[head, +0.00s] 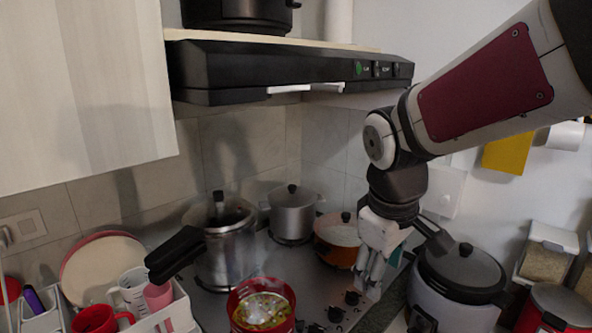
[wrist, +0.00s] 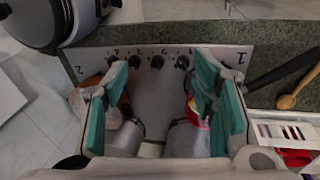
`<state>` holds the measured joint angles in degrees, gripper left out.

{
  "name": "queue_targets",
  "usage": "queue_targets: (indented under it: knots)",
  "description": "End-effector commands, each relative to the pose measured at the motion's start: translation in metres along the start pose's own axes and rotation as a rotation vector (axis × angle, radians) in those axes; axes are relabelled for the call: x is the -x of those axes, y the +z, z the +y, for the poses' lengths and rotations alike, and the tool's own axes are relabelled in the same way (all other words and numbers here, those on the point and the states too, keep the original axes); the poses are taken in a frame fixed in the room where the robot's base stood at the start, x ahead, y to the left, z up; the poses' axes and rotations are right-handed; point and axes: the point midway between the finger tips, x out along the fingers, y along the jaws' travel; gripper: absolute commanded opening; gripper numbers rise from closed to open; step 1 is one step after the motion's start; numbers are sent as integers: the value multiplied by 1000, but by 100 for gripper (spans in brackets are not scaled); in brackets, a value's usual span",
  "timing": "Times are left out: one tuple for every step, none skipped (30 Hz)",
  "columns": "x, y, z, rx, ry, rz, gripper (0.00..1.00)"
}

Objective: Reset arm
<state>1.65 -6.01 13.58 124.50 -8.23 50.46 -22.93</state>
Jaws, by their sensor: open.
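My gripper (head: 372,270) hangs pointing down above the right part of the stove (head: 325,285) in the head view. In the wrist view its two teal-padded fingers (wrist: 163,110) stand wide apart with nothing between them. Below them the wrist view shows the stove's steel top (wrist: 158,100) and its row of black knobs. My gripper is clear of the pots and holds nothing.
A red pot with food (head: 262,308), a tall steel pot (head: 228,255), a lidded pot (head: 291,212) and an orange pot (head: 335,255) stand on the stove. A cooker (head: 458,275) stands close right of my gripper. The range hood (head: 290,72) overhangs.

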Motion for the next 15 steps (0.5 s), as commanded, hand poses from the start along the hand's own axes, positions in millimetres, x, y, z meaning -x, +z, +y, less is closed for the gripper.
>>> queue_targets:
  knots:
    - [13, 14, -1, -61, 18, 21, 52]
    - [20, 22, -1, -99, 26, 32, 52]
    - [27, 33, -3, -152, 33, 47, 52]
    - [32, 41, -4, -191, 37, 59, 52]
    - [37, 49, -6, -230, 42, 73, 52]
    - [44, 60, -8, -281, 46, 91, 52]
    - [48, 68, -10, -321, 47, 106, 52]
    - [52, 76, -13, -360, 48, 121, 52]
    - [56, 86, -16, -410, 48, 142, 52]
    - [59, 93, -18, -446, 47, 157, 52]
    - [62, 100, -21, -481, 44, 172, 52]
    - [64, 108, -25, -525, 39, 191, 52]
    - [66, 114, -27, -553, 36, 205, 52]
    - [67, 119, -30, -581, 32, 217, 52]
    - [68, 124, -33, -613, 27, 233, 52]
